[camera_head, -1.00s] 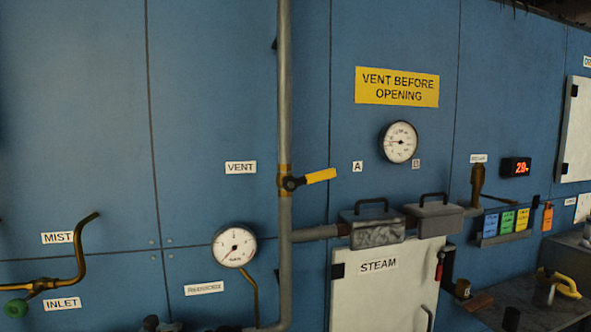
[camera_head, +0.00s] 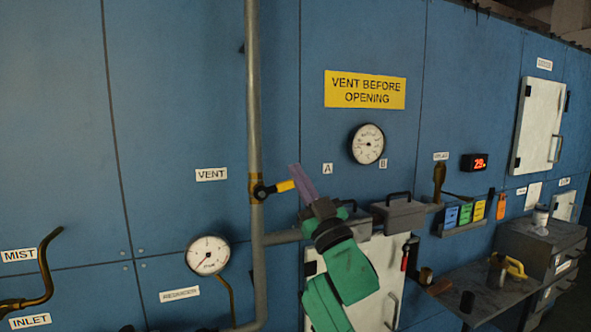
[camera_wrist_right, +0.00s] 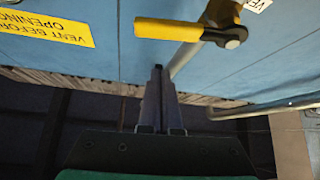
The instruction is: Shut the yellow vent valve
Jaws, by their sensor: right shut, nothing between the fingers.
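The yellow vent valve handle (camera_head: 283,187) sits on the vertical grey pipe (camera_head: 254,110) beside the VENT label (camera_head: 211,174). It points right, roughly crosswise to the pipe. In the right wrist view the yellow handle (camera_wrist_right: 168,29) and its brass body (camera_wrist_right: 222,14) show at the top. My left gripper is not in view.
A round gauge (camera_head: 208,255) hangs below left of the valve, and another gauge (camera_head: 367,144) is at upper right. A yellow warning sign (camera_head: 365,90) is above. Grey boxes with handles (camera_head: 403,213) and a white STEAM door (camera_head: 393,285) are behind and beside my right arm.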

